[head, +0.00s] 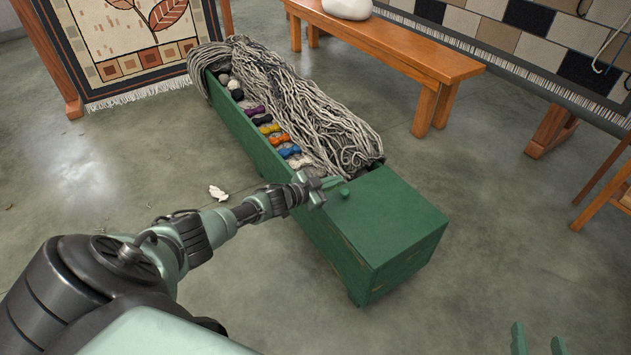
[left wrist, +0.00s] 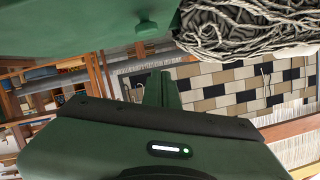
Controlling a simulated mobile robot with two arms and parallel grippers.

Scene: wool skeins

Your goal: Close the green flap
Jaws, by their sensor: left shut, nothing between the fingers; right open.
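A long green chest (head: 240,133) stands on the floor. Its near end is covered by a flat green panel, the flap (head: 390,213), which lies level on top. A small green knob (head: 345,193) sits near its left edge; the knob also shows in the left wrist view (left wrist: 147,31). My left gripper (head: 329,184) is shut and empty, right beside the knob; I cannot tell whether they touch. Its fingers also show in the left wrist view (left wrist: 160,88). My right gripper (head: 537,342) is open at the bottom right, away from the chest.
Grey wool strands (head: 300,100) heap over the chest's open part, with several coloured skeins (head: 270,128) along its left side. An orange wooden bench (head: 400,45) stands behind on the right. A patterned rug (head: 130,45) hangs at the back left. The floor left of the chest is mostly clear.

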